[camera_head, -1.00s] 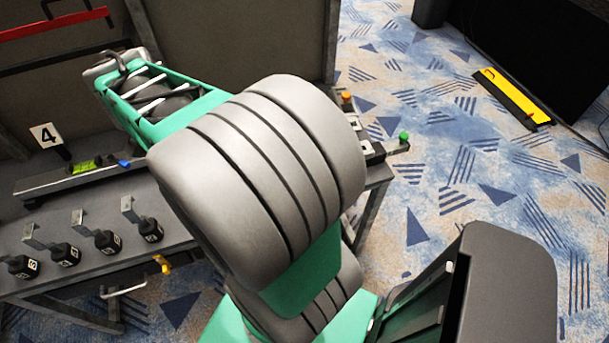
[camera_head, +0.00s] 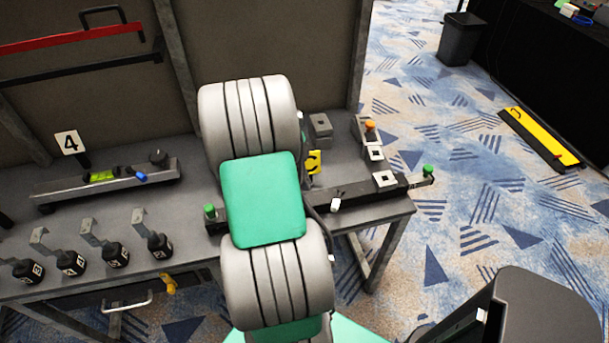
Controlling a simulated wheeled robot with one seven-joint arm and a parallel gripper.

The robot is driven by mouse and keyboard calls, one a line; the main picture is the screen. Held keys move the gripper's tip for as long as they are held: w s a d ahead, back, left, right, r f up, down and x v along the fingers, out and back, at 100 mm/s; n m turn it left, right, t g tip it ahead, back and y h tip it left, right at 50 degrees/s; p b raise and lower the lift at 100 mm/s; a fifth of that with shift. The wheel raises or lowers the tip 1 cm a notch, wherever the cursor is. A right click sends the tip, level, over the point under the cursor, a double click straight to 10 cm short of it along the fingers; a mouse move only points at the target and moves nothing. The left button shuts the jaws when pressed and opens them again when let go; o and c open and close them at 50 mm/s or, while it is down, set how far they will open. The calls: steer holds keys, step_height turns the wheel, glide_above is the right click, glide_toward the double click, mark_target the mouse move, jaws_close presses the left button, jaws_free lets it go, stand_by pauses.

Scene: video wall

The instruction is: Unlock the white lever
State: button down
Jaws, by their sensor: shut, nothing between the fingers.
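A small white piece (camera_head: 335,204), which looks like the white lever, sits at the front of the dark rail (camera_head: 375,196) on the right part of the workbench. It is too small to tell its lock position. My arm stands in front of the bench just left of it and hides the rail's middle. My gripper is hidden behind my own arm, so its place relative to the lever cannot be seen. A white bar handle (camera_head: 124,304) also shows below the bench's front edge at the left.
Green knobs (camera_head: 428,170) (camera_head: 210,210) stand near the rail's ends. An orange button (camera_head: 370,125) and a yellow tag (camera_head: 314,162) are behind it. Several black-based brackets (camera_head: 158,243) line the left bench edge.

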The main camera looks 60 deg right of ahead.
mark_target(338, 198)
steer(key=x, duration=0.2)
steer(key=p+x, duration=0.1)
steer(key=x, duration=0.2)
steer(key=shift+s, duration=0.35)
steer(key=s, duration=0.2)
steer(key=shift+s+d+p, duration=0.25)
steer(key=shift+p, duration=0.05)
steer(key=shift+s+d+f, duration=0.1)
steer(key=shift+s, duration=0.3)
